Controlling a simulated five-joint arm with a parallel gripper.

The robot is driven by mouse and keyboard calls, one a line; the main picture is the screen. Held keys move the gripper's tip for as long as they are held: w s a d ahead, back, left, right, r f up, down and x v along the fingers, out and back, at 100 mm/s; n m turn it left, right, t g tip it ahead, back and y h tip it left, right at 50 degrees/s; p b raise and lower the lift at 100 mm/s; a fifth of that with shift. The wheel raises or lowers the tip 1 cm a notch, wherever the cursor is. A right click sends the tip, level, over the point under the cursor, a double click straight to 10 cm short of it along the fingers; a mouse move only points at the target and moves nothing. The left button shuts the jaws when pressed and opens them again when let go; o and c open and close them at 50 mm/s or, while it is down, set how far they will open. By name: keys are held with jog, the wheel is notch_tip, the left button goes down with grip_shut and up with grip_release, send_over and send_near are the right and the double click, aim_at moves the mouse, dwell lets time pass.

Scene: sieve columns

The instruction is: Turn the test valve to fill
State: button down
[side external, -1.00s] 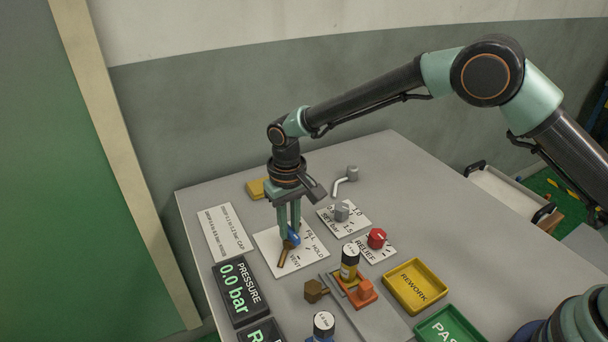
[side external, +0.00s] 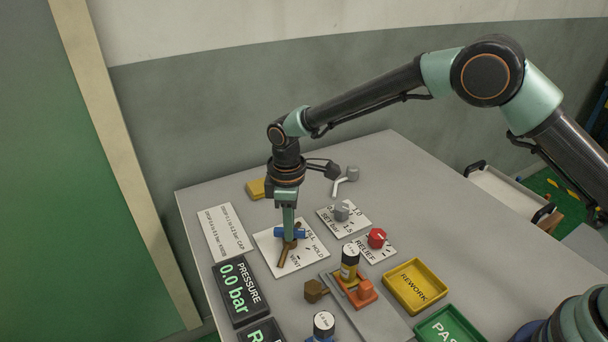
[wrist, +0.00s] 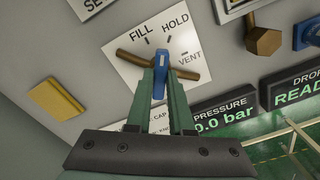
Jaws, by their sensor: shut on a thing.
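The test valve has a blue lever (wrist: 161,60) over a brass pipe body (wrist: 130,58), on a white plate (wrist: 120,72) marked FILL, HOLD and VENT. In the wrist view the lever's tip points between the FILL and HOLD marks; I cannot tell exactly which it is nearer. My gripper (wrist: 160,84) is shut on the lever, one finger on each side. In the side view my gripper (side external: 289,228) stands upright over the plate, and the blue lever (side external: 279,232) sticks out on both sides of the fingers, which hide its middle.
The pressure display (side external: 239,288) reads 0.0 bar. A grey set knob (side external: 342,211) and a red relief knob (side external: 376,238) stand right of the plate. A yellow block (side external: 256,189) lies behind. A cartridge (side external: 349,263) in an orange holder and a yellow REWORK tray (side external: 415,286) are in front.

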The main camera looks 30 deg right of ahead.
jog(key=n, duration=0.6)
jog(key=shift+r, duration=0.1)
jog(key=shift+n, duration=0.3)
dwell(0.3)
jog(key=c, duration=0.8)
grip_release()
jog(key=shift+r, duration=0.1)
notch_tip(320, 180, up, 12)
